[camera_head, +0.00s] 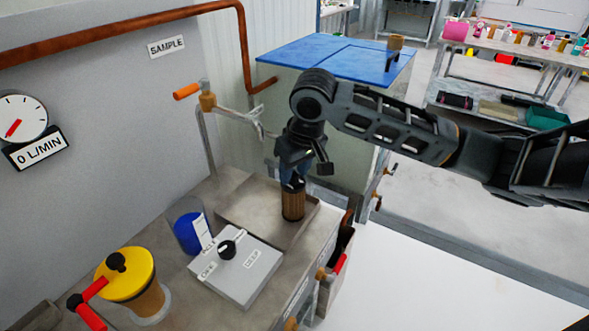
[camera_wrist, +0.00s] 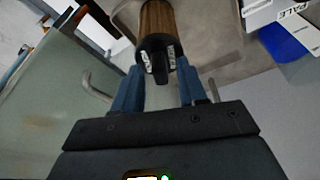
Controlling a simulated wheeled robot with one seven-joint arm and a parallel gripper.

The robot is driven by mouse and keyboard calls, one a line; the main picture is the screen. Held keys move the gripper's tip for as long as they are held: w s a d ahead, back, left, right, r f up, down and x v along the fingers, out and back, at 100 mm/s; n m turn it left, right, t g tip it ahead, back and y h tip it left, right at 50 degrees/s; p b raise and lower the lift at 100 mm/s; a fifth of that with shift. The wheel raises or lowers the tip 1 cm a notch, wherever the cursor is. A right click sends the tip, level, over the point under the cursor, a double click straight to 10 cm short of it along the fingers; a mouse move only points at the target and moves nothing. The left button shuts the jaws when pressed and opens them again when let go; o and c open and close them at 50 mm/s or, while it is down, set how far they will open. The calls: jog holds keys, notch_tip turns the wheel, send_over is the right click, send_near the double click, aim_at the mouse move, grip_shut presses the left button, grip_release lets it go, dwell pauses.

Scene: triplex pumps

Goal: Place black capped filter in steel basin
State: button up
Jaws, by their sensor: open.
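The black capped filter (camera_head: 292,204) is a brown ribbed cylinder. It looks upright over the right part of the shallow steel basin (camera_head: 243,212); I cannot tell for sure if its base touches the basin floor. In the wrist view the filter (camera_wrist: 158,20) shows its black cap with a raised grip tab, just beyond the fingertips. My gripper (camera_head: 293,180) is right above the cap, pointing down. In the wrist view its two blue fingers (camera_wrist: 160,78) are apart, one on each side of the cap's near edge, with a gap visible between them.
Left of the basin are a blue cup (camera_head: 188,232) with a label, a grey control box (camera_head: 236,268) with a black knob, and a yellow-lidded housing (camera_head: 127,273) with a red handle. An orange-handled tap (camera_head: 207,102) stands behind. A blue-topped cabinet (camera_head: 325,55) is beyond.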

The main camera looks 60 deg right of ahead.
jog(key=v, duration=1.2)
jog(key=shift+b, duration=0.35)
jog(key=shift+w+r, duration=0.1)
jog(key=shift+r, duration=0.05)
jog(key=w+a+r+m+t+y, duration=0.1)
jog(key=w+a+t+y, duration=0.35)
jog(key=a, duration=0.85)
jog(key=w+a+r+m+t+y, duration=0.15)
jog(key=w+a+t, duration=0.5)
jog(key=a, duration=0.75)
jog(key=s+a+f+m+t+h, duration=0.1)
jog(key=s+f+h, duration=0.1)
jog(key=s+f, duration=0.55)
jog(key=s+a+f+h, duration=0.1)
jog(key=s+f+h, duration=0.3)
jog(key=s, duration=0.6)
jog(key=s+d+n, duration=0.3)
jog(key=s+n, duration=0.1)
jog(key=s, duration=0.6)
jog(key=s+d+n+y, duration=0.1)
jog(key=s+d+n, duration=0.2)
jog(key=s, duration=0.7)
jog(key=shift+f+n, duration=0.15)
jog(key=shift+n, duration=0.2)
